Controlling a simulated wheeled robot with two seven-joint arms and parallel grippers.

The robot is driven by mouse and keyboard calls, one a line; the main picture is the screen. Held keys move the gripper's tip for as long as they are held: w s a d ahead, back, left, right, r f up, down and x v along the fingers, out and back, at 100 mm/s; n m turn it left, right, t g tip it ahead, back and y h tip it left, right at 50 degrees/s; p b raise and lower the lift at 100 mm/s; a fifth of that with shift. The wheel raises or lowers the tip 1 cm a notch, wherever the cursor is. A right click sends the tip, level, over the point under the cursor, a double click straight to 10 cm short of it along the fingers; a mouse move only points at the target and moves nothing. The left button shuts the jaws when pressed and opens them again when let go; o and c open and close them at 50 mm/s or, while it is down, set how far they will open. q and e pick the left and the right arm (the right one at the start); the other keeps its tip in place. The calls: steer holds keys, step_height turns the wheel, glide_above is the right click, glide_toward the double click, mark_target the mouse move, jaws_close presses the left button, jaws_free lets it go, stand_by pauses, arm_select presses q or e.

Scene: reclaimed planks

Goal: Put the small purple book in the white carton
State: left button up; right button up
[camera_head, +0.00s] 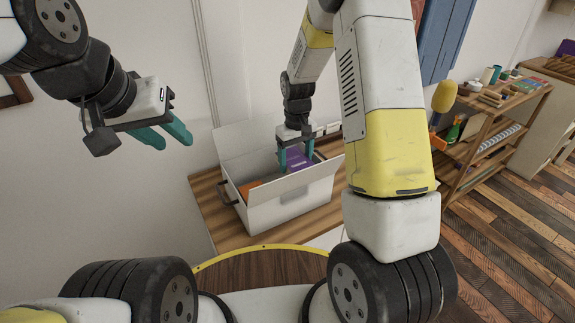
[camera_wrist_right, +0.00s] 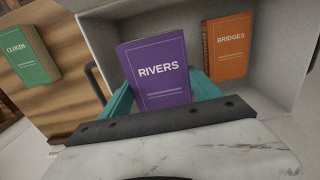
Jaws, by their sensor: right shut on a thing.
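The purple book (camera_head: 298,158), lettered RIVERS in the right wrist view (camera_wrist_right: 161,72), is held between the teal fingers of my right gripper (camera_head: 295,157). The gripper is shut on it, reaching down into the mouth of the white carton (camera_head: 290,203). The book appears within the carton's walls; its lower end is hidden by the gripper in the wrist view, so I cannot tell whether it touches the floor. My left gripper (camera_head: 172,136) is empty and open in the air, left of the carton.
An orange book (camera_wrist_right: 228,48), lettered BRIDGES, is inside the carton, also visible in the head view (camera_head: 250,187). A green book (camera_wrist_right: 32,54), lettered CLOUDS, lies on the wooden table (camera_head: 207,190) outside it. A loaded shelf (camera_head: 490,130) stands at the right.

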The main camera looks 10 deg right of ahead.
mark_target(296, 160)
step_height(296, 160, down, 9)
steer(key=shift+r, duration=0.1)
stand_by(0.3)
steer(key=o, duration=1.3)
step_height(296, 160, up, 12)
steer(key=shift+f, duration=0.1)
steer(key=s+r+m+t, duration=0.1)
steer(key=s+r, duration=0.3)
steer(key=r, duration=0.5)
steer(key=s+d+r+m+t, duration=0.1)
steer(key=s+r, duration=0.4)
steer(key=s, duration=0.1)
steer(key=s+r+m+t+y, duration=0.1)
steer(key=s+r+t, duration=0.1)
steer(key=s+r, duration=0.2)
steer(key=s+d+r+t+y, duration=0.1)
steer(key=s+r, duration=0.4)
steer(key=s, duration=0.5)
steer(key=shift+d+r+m+t, duration=0.3)
steer(key=shift+m+t, duration=0.1)
steer(key=shift+t, duration=0.2)
